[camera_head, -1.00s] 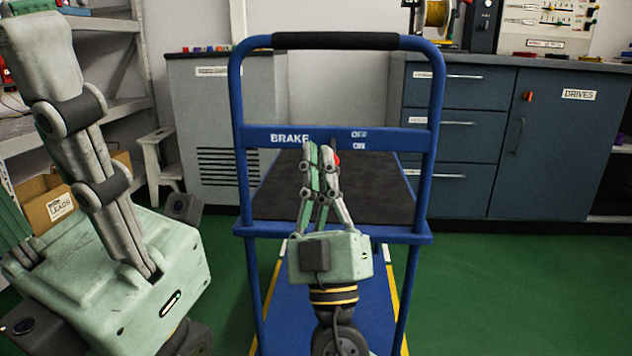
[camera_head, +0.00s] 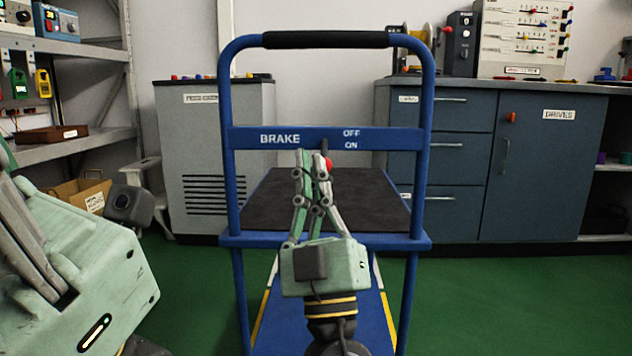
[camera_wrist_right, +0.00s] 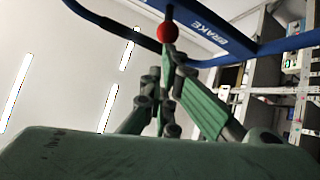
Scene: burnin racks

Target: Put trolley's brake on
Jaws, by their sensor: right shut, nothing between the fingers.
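The blue trolley (camera_head: 229,185) stands ahead of me, with a black grip on its top bar. Its crossbar is lettered BRAKE at left, with OFF above ON at right. A dark brake lever (camera_head: 323,144) with a red knob (camera_head: 327,163) sits by these marks; the knob shows lower than the ON mark. My right gripper (camera_head: 312,156) is shut and empty, its fingertips at the knob and partly hiding it. In the right wrist view the knob (camera_wrist_right: 167,32) is right at the fingertips; I cannot tell if they touch. My left gripper's body (camera_head: 85,280) is at the lower left, fingertips out of frame.
A grey cabinet (camera_head: 190,130) stands behind the trolley at left, and dark blue drawers and a cupboard (camera_head: 540,170) at right. Shelves (camera_head: 85,80) and a cardboard box (camera_head: 82,192) are at far left. The green floor (camera_head: 510,300) at right is clear.

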